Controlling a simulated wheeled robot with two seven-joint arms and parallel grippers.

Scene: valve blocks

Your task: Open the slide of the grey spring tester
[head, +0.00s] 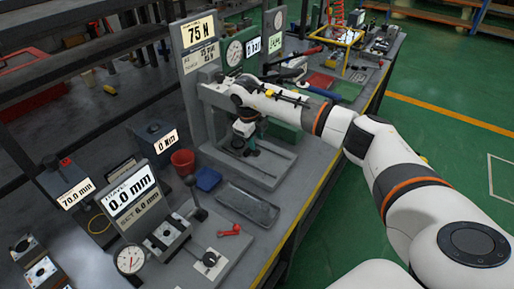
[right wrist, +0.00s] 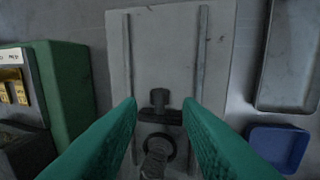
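The grey spring tester (head: 203,118) stands on the bench, with a lit panel (head: 200,32) reading 75 N on top. In the right wrist view its light grey plate (right wrist: 165,40) has two long rails. A dark part with a short knob (right wrist: 160,98) sits between the rails, with a round dark ring below it. My right gripper (head: 246,147) is in front of the tester's upright, over its base. In the right wrist view its teal fingers (right wrist: 161,103) are apart, either side of the dark part. I cannot tell whether they touch it. My left gripper is out of view.
A grey tray (head: 247,205), a blue bin (head: 208,179) and a red cup (head: 183,162) stand close to the tester. A green block (right wrist: 65,85) is beside it. A gauge station (head: 130,200) reading 0.0 mm is at the front left.

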